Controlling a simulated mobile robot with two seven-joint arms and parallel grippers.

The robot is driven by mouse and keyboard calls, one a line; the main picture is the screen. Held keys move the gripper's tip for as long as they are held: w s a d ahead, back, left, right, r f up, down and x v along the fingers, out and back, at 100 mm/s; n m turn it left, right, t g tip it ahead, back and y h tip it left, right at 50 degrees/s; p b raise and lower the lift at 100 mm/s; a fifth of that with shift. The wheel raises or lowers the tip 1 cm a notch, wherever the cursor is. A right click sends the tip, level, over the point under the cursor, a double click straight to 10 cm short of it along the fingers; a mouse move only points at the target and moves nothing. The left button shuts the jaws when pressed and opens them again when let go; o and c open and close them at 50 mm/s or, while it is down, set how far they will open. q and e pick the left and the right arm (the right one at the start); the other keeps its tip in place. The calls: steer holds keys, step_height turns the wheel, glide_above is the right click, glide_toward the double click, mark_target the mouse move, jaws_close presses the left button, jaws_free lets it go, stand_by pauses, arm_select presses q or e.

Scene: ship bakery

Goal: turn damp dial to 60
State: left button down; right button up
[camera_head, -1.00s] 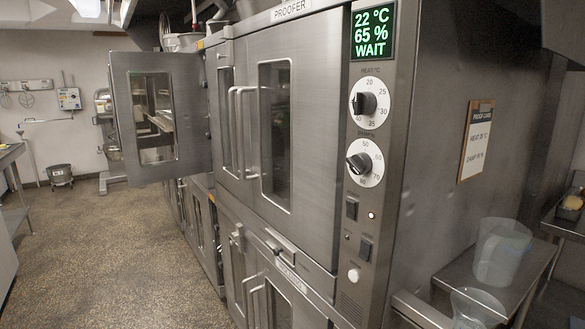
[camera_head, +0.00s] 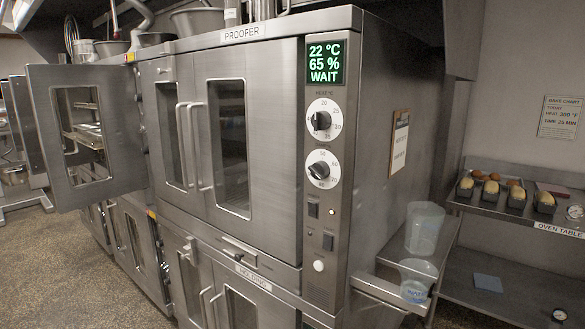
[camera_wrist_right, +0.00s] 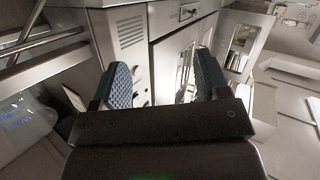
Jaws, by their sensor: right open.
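The damp dial (camera_head: 322,170) is the lower of two round white dials on the proofer's control column in the head view. It has a black knob whose exact setting is too small to read. The heat dial (camera_head: 322,120) sits just above it. The green display (camera_head: 325,62) above both reads 22 °C, 65 % and WAIT. My right gripper (camera_wrist_right: 163,82) shows in the right wrist view with two blue ribbed fingers apart and nothing between them. Steel cabinet fronts lie beyond the fingers, and neither dial can be made out there. My left gripper is not in view.
Clear tubs (camera_head: 424,226) stand on a low side shelf at right. The oven table (camera_head: 515,222) holds several loaf tins. Open floor (camera_head: 60,262) lies at left.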

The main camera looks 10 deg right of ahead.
steer(key=w+a+r+p, duration=0.1)
steer(key=w+a+r, duration=0.15)
steer(key=r, duration=0.25)
steer(key=w+a+r+t+p, duration=0.1)
steer(key=w+a+r, duration=0.1)
steer(key=w+r, duration=0.25)
steer(key=w+a+r, duration=0.2)
steer(key=w+r, duration=0.1)
steer(key=r, duration=0.3)
steer(key=m+g+h+p, duration=0.4)
steer(key=m+g+h, duration=0.1)
steer(key=m+h, duration=1)
glide_toward(314, 174)
steer(key=n, duration=0.1)
steer(key=shift+h, duration=0.4)
steer(key=p+x, duration=0.1)
steer(key=x, duration=0.4)
steer(key=p+x, duration=0.1)
steer(key=x, duration=0.4)
steer(key=shift+w+f, duration=0.15)
steer(key=shift+f, duration=0.05)
